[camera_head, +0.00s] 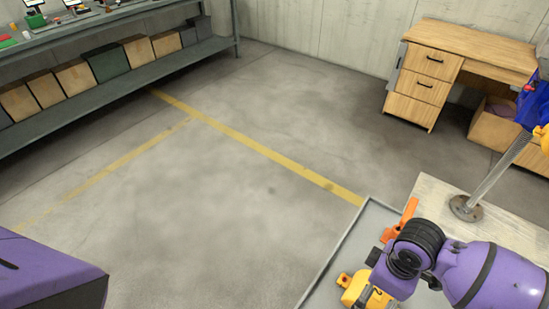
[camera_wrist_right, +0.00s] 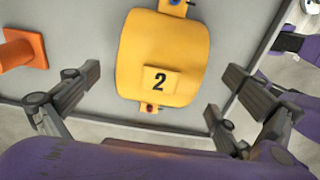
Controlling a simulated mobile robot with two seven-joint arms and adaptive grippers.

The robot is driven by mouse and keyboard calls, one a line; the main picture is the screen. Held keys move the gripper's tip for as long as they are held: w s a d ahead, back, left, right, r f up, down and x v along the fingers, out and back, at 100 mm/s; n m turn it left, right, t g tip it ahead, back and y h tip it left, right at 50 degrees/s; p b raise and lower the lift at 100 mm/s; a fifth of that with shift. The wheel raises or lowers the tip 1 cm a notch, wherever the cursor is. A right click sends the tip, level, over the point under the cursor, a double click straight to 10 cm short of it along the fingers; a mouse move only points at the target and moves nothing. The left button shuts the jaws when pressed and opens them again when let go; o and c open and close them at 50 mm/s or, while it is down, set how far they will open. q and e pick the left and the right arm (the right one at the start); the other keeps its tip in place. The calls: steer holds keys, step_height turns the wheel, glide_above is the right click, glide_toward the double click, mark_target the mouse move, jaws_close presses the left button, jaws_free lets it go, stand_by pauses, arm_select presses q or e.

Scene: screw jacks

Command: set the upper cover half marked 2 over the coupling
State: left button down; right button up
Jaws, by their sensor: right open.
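The yellow cover half marked 2 (camera_wrist_right: 163,52) lies on a grey tray (camera_wrist_right: 112,12), its number label facing my right wrist camera. My right gripper (camera_wrist_right: 160,80) is open, with one finger to each side of the cover half and no visible contact. In the head view, part of the yellow cover half (camera_head: 356,290) shows beneath my right wrist, which hides the rest. My left gripper is out of view. I cannot make out the coupling.
A wooden desk (camera_head: 430,75) and a shelf (camera_head: 150,70) stand beyond clear floor.

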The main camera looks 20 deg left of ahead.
step_height(320, 180, down, 2)
steer(key=shift+f, duration=0.2)
steer(key=c, duration=1.6)
steer(key=shift+o, duration=0.2)
steer(key=shift+r, duration=0.1)
